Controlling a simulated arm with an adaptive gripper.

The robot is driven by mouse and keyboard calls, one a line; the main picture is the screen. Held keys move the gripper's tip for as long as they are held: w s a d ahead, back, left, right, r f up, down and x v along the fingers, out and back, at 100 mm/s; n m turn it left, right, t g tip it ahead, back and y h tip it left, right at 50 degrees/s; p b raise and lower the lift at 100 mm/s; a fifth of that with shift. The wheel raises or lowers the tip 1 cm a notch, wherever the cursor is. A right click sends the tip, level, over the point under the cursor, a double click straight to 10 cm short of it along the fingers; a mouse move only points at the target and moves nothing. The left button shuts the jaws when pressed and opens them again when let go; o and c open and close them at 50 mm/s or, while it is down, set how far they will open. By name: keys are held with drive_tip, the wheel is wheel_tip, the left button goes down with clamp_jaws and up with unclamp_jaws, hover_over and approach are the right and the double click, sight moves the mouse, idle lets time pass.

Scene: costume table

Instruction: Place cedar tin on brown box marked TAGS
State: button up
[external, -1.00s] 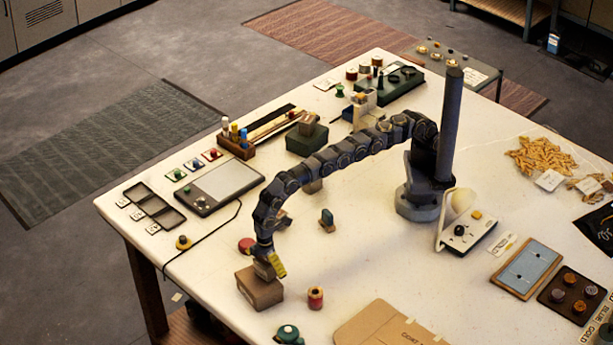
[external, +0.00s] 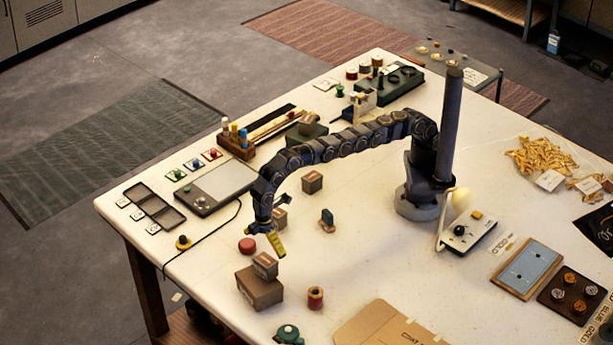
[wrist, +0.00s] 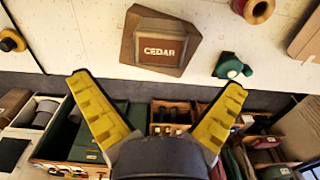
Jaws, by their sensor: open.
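The cedar tin (external: 265,264), a small brown block, sits on top of the larger brown box (external: 259,291) near the table's front edge. In the wrist view, its label CEDAR faces me on the tin (wrist: 160,46), and the brown box (wrist: 131,52) shows around it. The box's own marking cannot be read. My gripper (external: 278,246) is above and apart from the tin. Its yellow fingers are spread wide and empty in the wrist view (wrist: 158,112).
Other small brown blocks (external: 312,182) stand further back. The table edge is close on the box's near left side.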

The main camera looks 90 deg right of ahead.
drive_tip(key=s+d+r+m, duration=0.3)
drive_tip(key=d+r, duration=0.9)
drive_tip(key=d, duration=0.4)
drive_tip(key=s+d+r+m+g, duration=0.1)
drive_tip(key=s+d+r, duration=0.2)
drive_tip(key=s+d, duration=0.2)
drive_tip(key=s+d+r+m, duration=0.1)
drive_tip(key=s+d+r, duration=0.2)
drive_tip(key=s+d, duration=0.25)
drive_tip(key=s+d+f+m, duration=0.1)
drive_tip(key=s+d, duration=0.3)
drive_tip(key=s, duration=0.7)
drive_tip(key=s+d+f+m, duration=0.1)
drive_tip(key=s+d+m, duration=0.2)
drive_tip(key=s, duration=0.8)
drive_tip(key=shift+s+d+f+g, duration=0.3)
drive_tip(key=shift+d+f, duration=0.1)
drive_tip(key=shift+d, duration=0.8)
